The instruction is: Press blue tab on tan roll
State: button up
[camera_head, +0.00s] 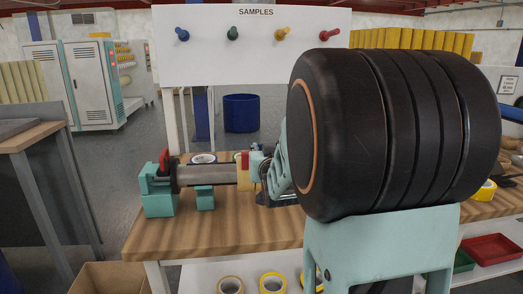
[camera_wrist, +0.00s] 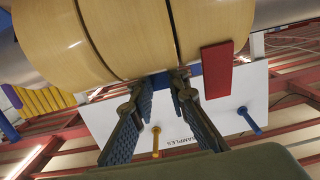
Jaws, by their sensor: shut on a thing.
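The tan roll (camera_head: 243,172) sits on a grey horizontal spindle (camera_head: 208,175) above the wooden bench in the head view. It fills the top of the wrist view (camera_wrist: 120,35), with dark seams dividing it. A red tab (camera_wrist: 217,70) stands at its lower right edge, and also shows small in the head view (camera_head: 244,161). My gripper (camera_wrist: 160,86) is right under the roll, its fingers closed around a small blue tab (camera_wrist: 159,81) at the roll's edge. The fingers hide most of that tab. In the head view my arm hides part of the gripper.
Teal supports (camera_head: 158,204) and a red knob (camera_head: 164,160) are at the spindle's left end. Tape rolls (camera_head: 272,283) lie on the shelf below the wooden bench (camera_head: 240,232). A white SAMPLES board (camera_head: 230,60) with coloured pegs stands behind. The front left of the bench is clear.

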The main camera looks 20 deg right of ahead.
jog(key=shift+f, duration=0.15)
jog(key=o, duration=0.7)
jog(key=shift+o, duration=0.2)
notch_tip(320, 180, up, 10)
